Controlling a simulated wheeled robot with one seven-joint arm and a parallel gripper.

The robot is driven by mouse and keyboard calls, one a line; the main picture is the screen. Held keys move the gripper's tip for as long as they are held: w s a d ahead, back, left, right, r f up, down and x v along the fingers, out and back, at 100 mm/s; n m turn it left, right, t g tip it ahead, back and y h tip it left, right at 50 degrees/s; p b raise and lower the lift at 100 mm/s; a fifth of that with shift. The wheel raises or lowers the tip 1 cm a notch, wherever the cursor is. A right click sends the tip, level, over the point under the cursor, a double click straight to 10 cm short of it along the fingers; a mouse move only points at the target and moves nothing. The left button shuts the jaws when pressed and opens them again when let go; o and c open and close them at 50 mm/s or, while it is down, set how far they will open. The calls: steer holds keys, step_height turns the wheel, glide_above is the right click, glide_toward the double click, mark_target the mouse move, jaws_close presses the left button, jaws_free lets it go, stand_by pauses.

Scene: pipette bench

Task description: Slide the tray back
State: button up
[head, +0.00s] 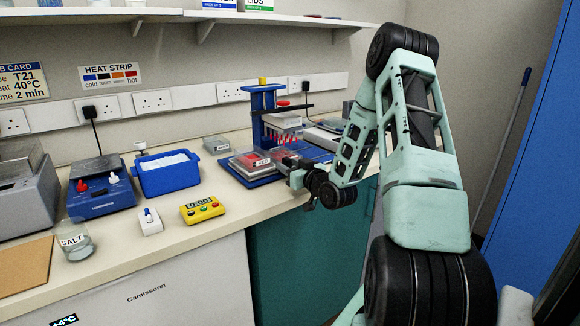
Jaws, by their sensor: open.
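A blue tray (238,177) sits on the bench at the front left of the blue pipetting stand (258,105). A box (250,160) with a pale rim and a red top with a label lies on it. The stand holds a row of tips over small red-topped items. My gripper (298,188) is open, at the bench's front edge just right of the tray. I cannot tell whether the gripper touches anything.
A blue tub (166,178) of white contents, a yellow timer (202,209), a small white switch box (150,222) and a blue device (100,190) stand to the left. A salt jar (74,240) is near the front edge. A shelf (200,17) runs above.

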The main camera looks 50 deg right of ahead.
jaws_close()
steer(key=s+d, duration=0.1)
steer(key=d, duration=0.3)
steer(key=s+d+b, duration=0.1)
steer(key=d, duration=0.3)
steer(key=s+d, duration=0.1)
steer(key=d, duration=0.3)
steer(key=shift+d+b, duration=0.3)
jaws_free()
steer(key=shift+s+d, duration=0.1)
steer(key=b+v, duration=0.2)
steer(key=v, duration=1.5)
steer(key=shift+s, duration=0.15)
